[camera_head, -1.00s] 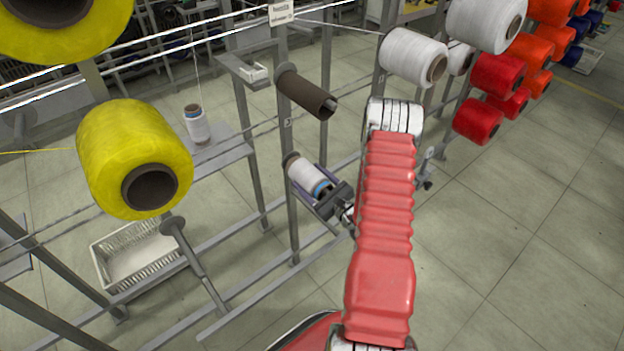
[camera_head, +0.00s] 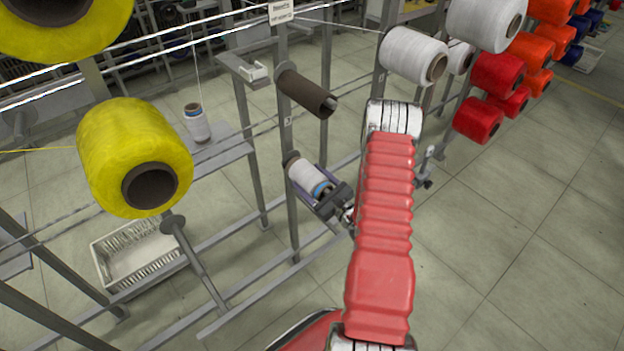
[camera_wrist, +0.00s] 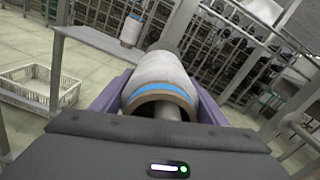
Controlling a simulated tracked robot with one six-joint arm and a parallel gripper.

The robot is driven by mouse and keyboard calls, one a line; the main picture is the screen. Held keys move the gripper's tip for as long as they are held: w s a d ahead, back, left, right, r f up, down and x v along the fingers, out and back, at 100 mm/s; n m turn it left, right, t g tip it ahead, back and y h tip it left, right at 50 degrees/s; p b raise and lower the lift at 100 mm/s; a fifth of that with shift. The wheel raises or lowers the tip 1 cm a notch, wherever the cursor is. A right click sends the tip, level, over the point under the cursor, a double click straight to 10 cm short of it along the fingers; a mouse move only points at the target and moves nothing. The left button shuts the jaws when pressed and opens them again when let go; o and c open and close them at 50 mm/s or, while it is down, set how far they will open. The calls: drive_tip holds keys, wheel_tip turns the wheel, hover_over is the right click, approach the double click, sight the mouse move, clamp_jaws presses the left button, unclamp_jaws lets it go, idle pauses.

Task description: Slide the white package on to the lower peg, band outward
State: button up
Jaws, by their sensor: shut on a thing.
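The white package (camera_head: 306,173) has a blue band near its near end and a brown core. My gripper (camera_head: 331,199) is shut around it, below the brown tube and beside the middle post. The band faces back toward my wrist, away from the post. In the wrist view the white package (camera_wrist: 160,75) lies between the purple jaws, with its blue band and open core toward the camera. A grey rod shows inside the core, apparently the lower peg (camera_wrist: 168,111). How far the package sits along it is hard to tell; its far end is hidden.
The brown tube (camera_head: 306,93) sits on the upper peg just above. A yellow package (camera_head: 135,158) hangs at left, with a bare peg (camera_head: 187,240) below it. A small white bobbin (camera_head: 196,123) stands on a shelf. A white basket (camera_head: 139,254) lies low at left.

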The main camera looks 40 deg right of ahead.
drive_tip(key=shift+w+a+f, duration=0.1)
drive_tip(key=shift+w+a, duration=0.05)
drive_tip(key=o, duration=1.3)
drive_tip(key=s, duration=1.4)
drive_tip(key=shift+d, duration=0.35)
